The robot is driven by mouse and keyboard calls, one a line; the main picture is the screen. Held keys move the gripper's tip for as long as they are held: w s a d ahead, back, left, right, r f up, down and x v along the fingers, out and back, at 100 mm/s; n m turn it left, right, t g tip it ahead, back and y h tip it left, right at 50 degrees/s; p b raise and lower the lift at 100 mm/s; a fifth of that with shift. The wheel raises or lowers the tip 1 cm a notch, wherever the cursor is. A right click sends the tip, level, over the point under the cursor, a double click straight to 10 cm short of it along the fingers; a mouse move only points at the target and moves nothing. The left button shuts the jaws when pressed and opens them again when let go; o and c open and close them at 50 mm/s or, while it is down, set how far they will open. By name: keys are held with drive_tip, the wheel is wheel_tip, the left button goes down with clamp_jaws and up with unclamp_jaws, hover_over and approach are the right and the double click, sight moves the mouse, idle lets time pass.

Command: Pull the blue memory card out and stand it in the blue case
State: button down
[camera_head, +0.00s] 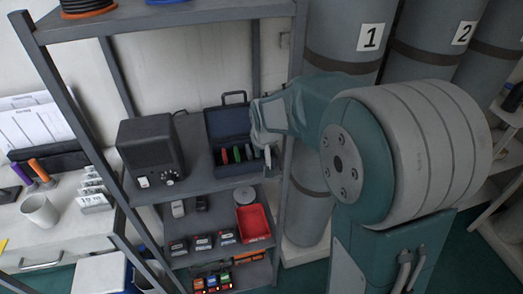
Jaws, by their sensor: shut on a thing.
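The blue case (228,123) stands open on the middle shelf, its lid raised at the back. Inside it several thin cards stand in a row, among them a red one (223,156), a green one (236,154) and a bluish one (248,152). My gripper (268,154) points down at the right end of the case, close to its row of cards. It is shut on a thin thing, taken as the blue memory card, which the fingers mostly hide. I cannot tell whether that card touches the case floor.
A black radio-like box (150,152) stands left of the case. A red tray (253,223) and several small dark units sit on the shelf below. A shelf post stands just right of my gripper, with grey cylinders (345,35) behind my arm.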

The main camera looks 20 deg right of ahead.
drive_tip(key=shift+s+f, duration=0.2)
drive_tip(key=shift+f, duration=0.3)
drive_tip(key=c, duration=0.7)
unclamp_jaws()
drive_tip(key=shift+o, duration=0.2)
drive_tip(key=shift+w+r, duration=0.1)
drive_tip(key=shift+r, duration=0.25)
drive_tip(key=v, duration=1.1)
drive_tip(key=s+t, duration=0.1)
drive_tip(key=s, duration=2)
drive_tip(key=shift+s+d+r+n, duration=0.25)
drive_tip(key=shift+d+r+n, duration=0.05)
drive_tip(key=shift+r+n, duration=0.1)
